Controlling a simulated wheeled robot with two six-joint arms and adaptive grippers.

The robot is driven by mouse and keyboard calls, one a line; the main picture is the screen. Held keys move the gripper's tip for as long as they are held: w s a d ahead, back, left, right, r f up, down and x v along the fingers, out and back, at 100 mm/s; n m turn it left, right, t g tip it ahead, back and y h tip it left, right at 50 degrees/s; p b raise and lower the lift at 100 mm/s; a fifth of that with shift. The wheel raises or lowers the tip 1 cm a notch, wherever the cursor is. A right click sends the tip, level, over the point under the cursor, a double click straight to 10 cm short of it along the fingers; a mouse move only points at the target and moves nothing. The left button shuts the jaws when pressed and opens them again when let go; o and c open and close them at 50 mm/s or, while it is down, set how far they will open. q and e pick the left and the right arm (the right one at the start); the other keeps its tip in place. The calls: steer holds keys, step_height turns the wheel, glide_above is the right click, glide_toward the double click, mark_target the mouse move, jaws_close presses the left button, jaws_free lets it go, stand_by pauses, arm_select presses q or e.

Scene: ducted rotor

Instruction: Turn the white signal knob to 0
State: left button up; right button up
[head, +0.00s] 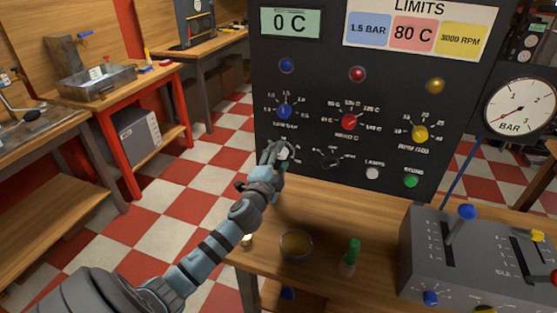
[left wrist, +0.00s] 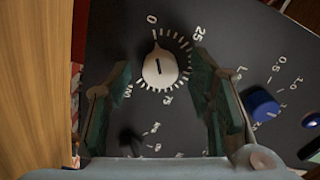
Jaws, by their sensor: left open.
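The white signal knob (left wrist: 160,68) sits on the dark panel, inside a ring of tick marks. Its narrow tip points up, close to the 0 label (left wrist: 152,19); I cannot tell whether it lines up exactly. The 25 label (left wrist: 198,33) lies to the upper right. My left gripper (left wrist: 161,80) is open, with one green finger on each side of the knob and visible gaps between. In the head view my left gripper (head: 274,154) is at the panel's lower left and partly hides the white knob (head: 285,152). My right gripper is not in view.
A blue knob (head: 285,111) sits above my left gripper, and a black knob (head: 331,159) to its right. Red (head: 348,122) and yellow (head: 420,134) knobs are further right. A bowl (head: 296,246) and small cactus (head: 351,252) stand on the table below, beside a grey lever box (head: 415,245).

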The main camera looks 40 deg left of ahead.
arm_select(q)
steer(key=v, duration=1.2)
steer(key=shift+d, duration=0.1)
